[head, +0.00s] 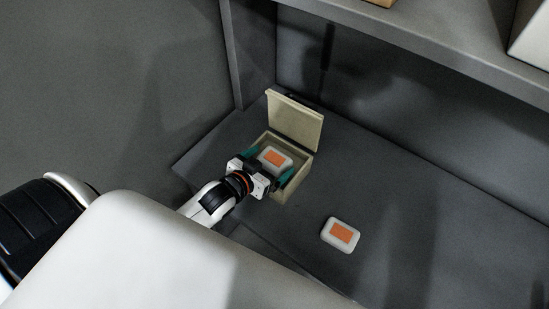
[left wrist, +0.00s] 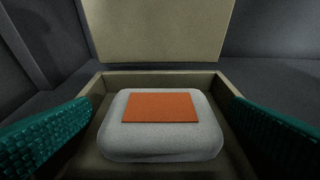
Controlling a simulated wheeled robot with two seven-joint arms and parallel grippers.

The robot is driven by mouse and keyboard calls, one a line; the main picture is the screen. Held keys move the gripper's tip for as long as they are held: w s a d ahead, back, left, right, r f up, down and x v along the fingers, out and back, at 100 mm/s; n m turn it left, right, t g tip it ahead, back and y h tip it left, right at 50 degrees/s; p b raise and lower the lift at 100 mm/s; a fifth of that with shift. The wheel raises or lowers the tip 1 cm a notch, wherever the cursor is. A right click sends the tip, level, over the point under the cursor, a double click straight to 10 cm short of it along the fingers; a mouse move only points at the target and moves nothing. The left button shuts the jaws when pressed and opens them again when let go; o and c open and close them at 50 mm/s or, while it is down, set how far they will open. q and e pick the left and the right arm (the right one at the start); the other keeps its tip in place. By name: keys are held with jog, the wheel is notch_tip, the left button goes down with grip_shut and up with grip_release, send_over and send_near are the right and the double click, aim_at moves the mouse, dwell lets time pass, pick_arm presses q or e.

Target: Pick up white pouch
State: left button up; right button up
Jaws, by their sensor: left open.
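A white pouch with an orange label (head: 275,157) lies inside an open beige box (head: 296,120). In the left wrist view the pouch (left wrist: 160,146) fills the middle of the box (left wrist: 225,83). A second white pouch (head: 340,235) with an orange label lies flat on the dark surface to the right of the box. My left gripper (head: 271,172) is at the box with its green fingers spread on both sides of the first pouch. The fingers look apart from the pouch. My right gripper is not in view.
The box's lid (head: 294,121) stands up at its back. The dark shelf surface (head: 420,230) is clear around the second pouch. An upper ledge (head: 430,45) runs overhead at the back right, with a white object (head: 530,35) on it.

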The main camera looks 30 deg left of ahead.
aim_at(273, 160)
pick_arm(q)
jog(key=shift+x, duration=1.55)
jog(key=shift+c, duration=0.3)
jog(key=c, duration=1)
